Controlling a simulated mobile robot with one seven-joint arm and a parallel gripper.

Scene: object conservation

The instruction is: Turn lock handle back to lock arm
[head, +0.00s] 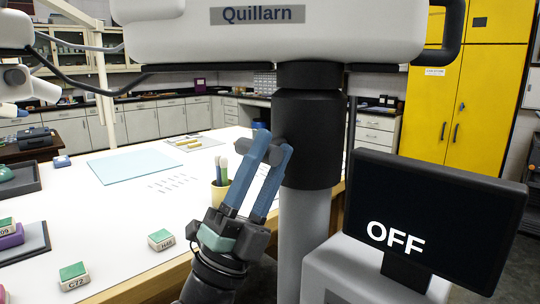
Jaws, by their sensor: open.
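A white machine head (275,40) labelled "Quillarn" sits on a black collar (307,130) over a grey column (306,235). A black curved bar (455,35) loops down its right side; I cannot tell whether it is the lock handle. No other part is clearly a lock handle. My gripper (268,152) points upward with its two blue fingers apart, in front of the table and just left of the black collar. No held thing shows clearly between the fingers; the dark area at the tips is unclear.
A screen (435,210) reading "OFF" stands at the right on a grey housing. The white table (120,225) holds a cup with brushes (220,190) close behind my gripper, a blue mat (130,166) and labelled blocks (160,240). A yellow cabinet (480,100) stands behind.

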